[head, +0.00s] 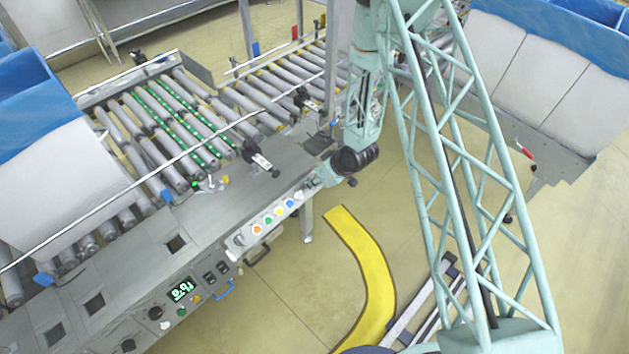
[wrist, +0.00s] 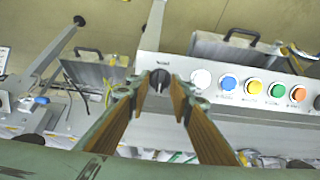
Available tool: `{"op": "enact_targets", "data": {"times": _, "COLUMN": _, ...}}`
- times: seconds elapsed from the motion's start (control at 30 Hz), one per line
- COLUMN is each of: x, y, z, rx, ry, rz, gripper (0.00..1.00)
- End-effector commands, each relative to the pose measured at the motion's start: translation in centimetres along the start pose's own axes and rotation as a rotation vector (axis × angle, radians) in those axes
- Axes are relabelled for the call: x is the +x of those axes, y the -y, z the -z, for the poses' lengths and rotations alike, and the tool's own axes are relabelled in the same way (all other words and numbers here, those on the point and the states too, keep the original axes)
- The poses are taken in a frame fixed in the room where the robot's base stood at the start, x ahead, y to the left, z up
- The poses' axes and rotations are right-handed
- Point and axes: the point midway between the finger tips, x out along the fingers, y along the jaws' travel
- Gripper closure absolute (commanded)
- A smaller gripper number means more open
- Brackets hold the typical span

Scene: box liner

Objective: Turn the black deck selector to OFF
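The black deck selector (wrist: 159,80) is a round knob with a pale pointer mark, at the left end of a grey button panel (wrist: 148,68) in the wrist view. A small label above it is too small to read. My gripper (wrist: 159,91) is open, with one fingertip on each side of the selector and a visible gap to it on both sides. Whether the tips reach the knob's depth cannot be told. In the head view my gripper (head: 312,184) is at the right end of the same panel (head: 239,239), and the selector is hidden there.
Beside the selector are white (wrist: 201,79), blue (wrist: 228,84), yellow (wrist: 253,87), green (wrist: 277,91) and orange (wrist: 297,94) buttons. Another panel has a green display (head: 181,289) and a black knob (head: 155,313). Roller conveyors (head: 165,125) lie behind.

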Motion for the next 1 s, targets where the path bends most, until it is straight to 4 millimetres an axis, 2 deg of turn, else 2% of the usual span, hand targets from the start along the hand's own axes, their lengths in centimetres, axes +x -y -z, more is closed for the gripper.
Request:
{"op": "enact_targets", "data": {"times": 0.37, "x": -2.2, "y": 0.0, "z": 0.0, "rx": 0.001, "ry": 0.0, "rz": -0.001, "gripper": 0.8}}
{"op": "enact_targets", "data": {"times": 1.0, "x": -9.0, "y": 0.0, "z": 0.1, "rx": 0.0, "ry": -0.001, "rz": -0.001, "gripper": 0.8}}
